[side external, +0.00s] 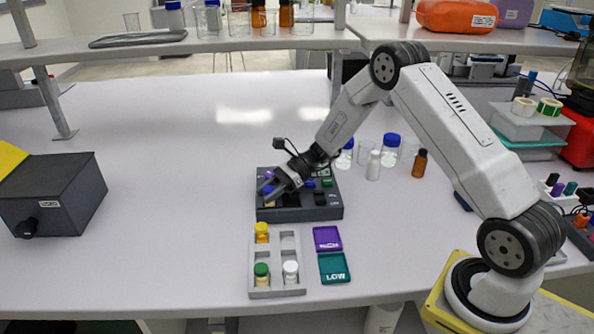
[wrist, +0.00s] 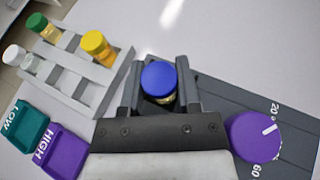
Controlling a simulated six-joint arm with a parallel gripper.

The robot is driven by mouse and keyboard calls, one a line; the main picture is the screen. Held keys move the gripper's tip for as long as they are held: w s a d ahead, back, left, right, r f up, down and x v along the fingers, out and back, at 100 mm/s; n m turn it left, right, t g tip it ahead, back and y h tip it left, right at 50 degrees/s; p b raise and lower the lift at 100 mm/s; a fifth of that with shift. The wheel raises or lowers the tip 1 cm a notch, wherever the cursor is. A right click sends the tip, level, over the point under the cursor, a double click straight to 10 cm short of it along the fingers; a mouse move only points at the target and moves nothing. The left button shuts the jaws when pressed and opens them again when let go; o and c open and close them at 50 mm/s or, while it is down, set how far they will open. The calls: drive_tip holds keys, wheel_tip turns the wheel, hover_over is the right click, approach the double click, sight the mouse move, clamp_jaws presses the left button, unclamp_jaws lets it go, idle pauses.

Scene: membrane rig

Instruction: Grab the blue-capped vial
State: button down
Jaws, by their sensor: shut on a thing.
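The blue-capped vial (wrist: 158,80) sits between the two fingers of my gripper (wrist: 160,92) in the wrist view. The fingers are shut on it, and the cap points towards the wrist camera. In the side external view the vial (side external: 268,190) shows small at the tips of my gripper (side external: 274,188), over the left part of a dark device (side external: 300,214). Its lower part is partly hidden, and I cannot tell whether it touches the device.
A grey rack (side external: 278,290) holds yellow-, green- and white-capped vials, with one slot empty. Purple (side external: 327,238) and teal (side external: 334,267) trays lie to its right. The device has a purple knob (wrist: 252,136). Bottles and beakers stand behind it. The left bench is clear up to a dark box (side external: 60,195).

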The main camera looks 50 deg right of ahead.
drive_tip(key=shift+r, duration=1.45)
drive_tip(key=s+r, duration=0.9)
drive_tip(key=s, duration=0.5)
drive_tip(key=shift+a+r, duration=0.15)
drive_tip(key=shift+r, duration=0.25)
